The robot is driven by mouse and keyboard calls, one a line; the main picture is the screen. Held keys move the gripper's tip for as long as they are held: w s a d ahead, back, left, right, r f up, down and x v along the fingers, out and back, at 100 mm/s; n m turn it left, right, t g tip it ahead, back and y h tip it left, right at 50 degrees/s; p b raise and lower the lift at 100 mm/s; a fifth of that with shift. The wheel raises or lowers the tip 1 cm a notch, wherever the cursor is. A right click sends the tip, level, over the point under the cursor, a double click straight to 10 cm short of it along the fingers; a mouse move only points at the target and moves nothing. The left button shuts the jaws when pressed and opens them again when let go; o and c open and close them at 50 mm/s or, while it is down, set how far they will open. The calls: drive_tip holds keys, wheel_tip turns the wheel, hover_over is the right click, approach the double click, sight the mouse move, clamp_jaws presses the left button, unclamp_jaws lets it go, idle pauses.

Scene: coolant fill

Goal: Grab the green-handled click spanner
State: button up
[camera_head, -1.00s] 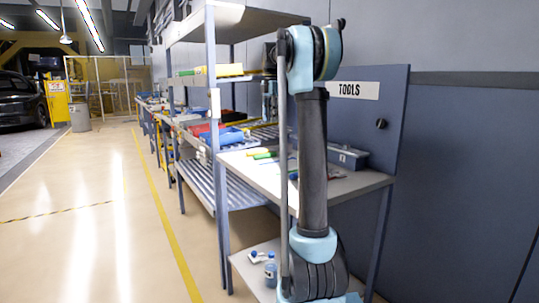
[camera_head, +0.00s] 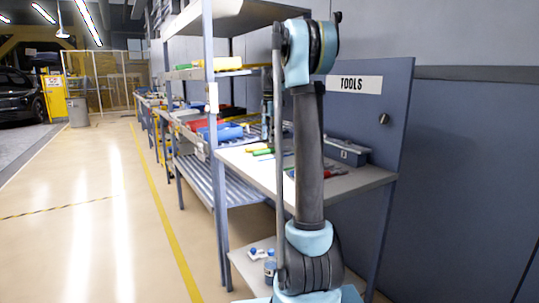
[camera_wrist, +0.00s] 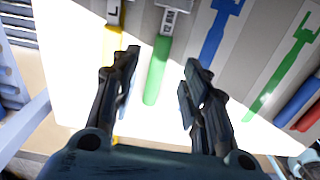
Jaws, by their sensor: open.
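The green-handled click spanner (camera_wrist: 158,68) lies on the tool table (camera_wrist: 140,126) in the wrist view, its handle pointing toward me and its labelled metal end at the top edge. It also shows small in the head view (camera_head: 263,153). My gripper (camera_wrist: 161,75) is open and empty. Its two fingers stand either side of the green handle in the picture, with the handle nearer the left finger. I cannot tell the height between fingers and handle. A yellow-handled spanner (camera_wrist: 112,44) lies left of the green one, partly behind the left finger.
Blue (camera_wrist: 216,30) and green (camera_wrist: 283,62) flat tool shapes lie to the right. Blue (camera_wrist: 299,101) and red (camera_wrist: 308,119) handles lie at the right edge. A grey-blue box (camera_head: 346,152) stands at the table's back, before the TOOLS panel (camera_head: 380,120). Shelving (camera_head: 211,110) stands left.

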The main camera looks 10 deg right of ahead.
sight(272, 151)
drive_tip(key=shift+a+f, duration=0.15)
drive_tip(key=shift+f, duration=2.95)
drive_tip(key=shift+c, duration=0.2)
clamp_jaws()
